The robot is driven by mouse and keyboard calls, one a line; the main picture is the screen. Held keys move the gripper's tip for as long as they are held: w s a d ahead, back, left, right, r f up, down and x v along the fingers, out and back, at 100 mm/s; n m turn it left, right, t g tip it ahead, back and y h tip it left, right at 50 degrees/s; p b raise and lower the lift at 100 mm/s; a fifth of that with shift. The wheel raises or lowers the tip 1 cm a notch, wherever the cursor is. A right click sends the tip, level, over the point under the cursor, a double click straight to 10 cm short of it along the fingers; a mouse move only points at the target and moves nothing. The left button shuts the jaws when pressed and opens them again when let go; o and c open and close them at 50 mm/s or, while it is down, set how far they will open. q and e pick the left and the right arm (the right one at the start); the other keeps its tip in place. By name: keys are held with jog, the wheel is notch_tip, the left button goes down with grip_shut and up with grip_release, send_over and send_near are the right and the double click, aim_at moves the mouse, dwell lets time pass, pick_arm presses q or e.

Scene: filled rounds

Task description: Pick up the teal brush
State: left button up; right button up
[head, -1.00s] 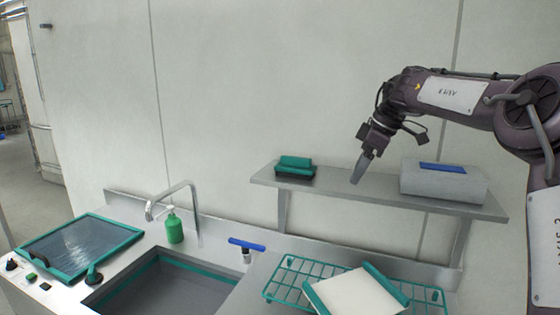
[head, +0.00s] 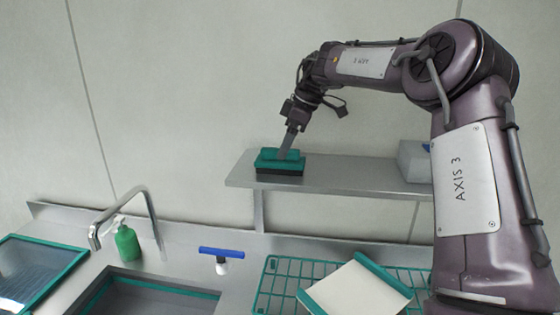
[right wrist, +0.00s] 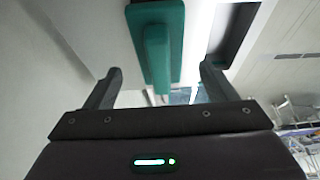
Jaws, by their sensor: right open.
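The teal brush (head: 268,164) with dark bristles lies on the left end of the metal wall shelf (head: 340,170). My right gripper (head: 284,153) is at the brush, its fingers pointing down over it in the head view. In the right wrist view the brush (right wrist: 157,45) shows between and beyond the two spread fingers of the gripper (right wrist: 158,82), with a gap on each side of its handle. The right gripper is open and holds nothing. My left gripper is in neither view.
A grey box (head: 414,162) stands on the shelf to the right, partly behind my arm. Below are a tap (head: 150,215), a green soap bottle (head: 128,243), a blue-handled tool (head: 222,254), a sink (head: 150,295) and a teal rack (head: 275,290) with a white board (head: 355,290).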

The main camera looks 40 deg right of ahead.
aim_at(267, 162)
jog(key=shift+w+a+f+p, duration=0.3)
jog(key=shift+f+p, duration=0.2)
jog(key=shift+p, duration=0.05)
jog(key=shift+w+a+f+p, duration=0.25)
jog(key=shift+w+f+p, duration=0.05)
jog(key=shift+f+p, duration=0.2)
jog(key=x, duration=0.2)
jog(key=shift+w+f+p, duration=0.2)
jog(key=shift+f+p, duration=0.1)
jog(key=shift+s, duration=0.15)
jog(key=shift+f, duration=0.1)
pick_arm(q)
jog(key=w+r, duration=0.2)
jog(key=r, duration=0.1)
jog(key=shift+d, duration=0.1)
pick_arm(e)
jog(key=shift+f, duration=0.1)
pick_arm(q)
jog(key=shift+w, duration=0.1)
